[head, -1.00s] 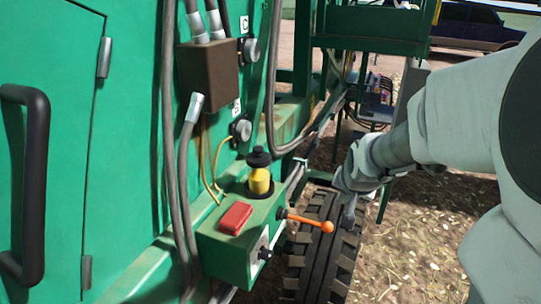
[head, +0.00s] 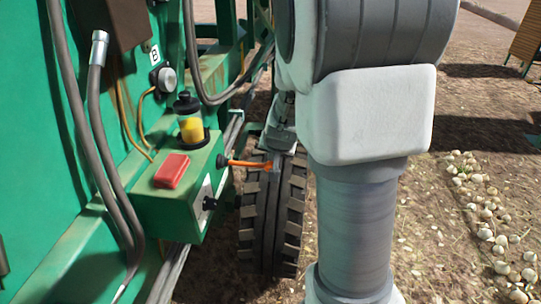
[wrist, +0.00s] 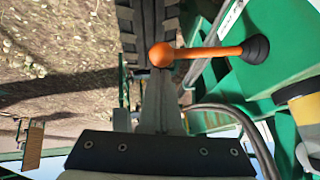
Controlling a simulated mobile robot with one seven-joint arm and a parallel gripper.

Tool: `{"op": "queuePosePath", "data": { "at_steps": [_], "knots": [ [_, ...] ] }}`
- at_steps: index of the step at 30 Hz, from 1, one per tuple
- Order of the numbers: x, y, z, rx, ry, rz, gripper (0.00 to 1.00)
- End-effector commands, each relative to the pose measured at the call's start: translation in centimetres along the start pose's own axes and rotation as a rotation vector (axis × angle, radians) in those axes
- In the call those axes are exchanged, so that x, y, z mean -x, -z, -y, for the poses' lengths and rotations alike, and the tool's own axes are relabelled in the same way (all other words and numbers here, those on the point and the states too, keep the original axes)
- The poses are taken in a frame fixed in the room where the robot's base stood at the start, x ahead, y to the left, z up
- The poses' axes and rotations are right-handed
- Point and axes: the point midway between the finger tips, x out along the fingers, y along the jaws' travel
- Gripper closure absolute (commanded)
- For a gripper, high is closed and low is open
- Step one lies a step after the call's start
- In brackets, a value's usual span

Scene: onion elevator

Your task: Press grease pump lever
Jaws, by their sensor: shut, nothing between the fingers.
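The grease pump lever (head: 243,163) is a short orange rod with a round end knob. It sticks out roughly level to the right from a black boot on the green pump box (head: 165,208). In the wrist view the lever (wrist: 205,52) runs across the top with its knob at the left end. My gripper (head: 275,172) is shut and empty, with its fingertips at the knob. In the wrist view the fingertips (wrist: 160,76) lie right at the knob and overlap its edge; I cannot tell whether they touch. My fingers partly hide the knob in the head view.
A red block (head: 172,170) and a yellow reservoir with a black cap (head: 191,130) sit on the box. A black tire (head: 268,225) stands close behind my gripper. Grey hoses (head: 105,170) run down the green machine wall. Onions (head: 490,215) lie on open ground at right.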

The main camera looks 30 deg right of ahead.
Motion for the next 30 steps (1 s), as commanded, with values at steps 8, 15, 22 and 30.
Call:
{"op": "queuePosePath", "data": {
  "at_steps": [8, 15, 22, 30],
  "knots": [
    [0.0, -0.1, 0.0, 0.0, 0.0, 0.0, 1.0],
    [-0.3, -0.2, 0.0, -0.004, 0.007, 0.0, 1.0],
    [-1.1, -0.7, -0.2, -0.022, 0.033, -0.002, 1.0],
    [-2.1, -1.4, -0.5, -0.056, 0.084, -0.002, 1.0]
  ]
}}
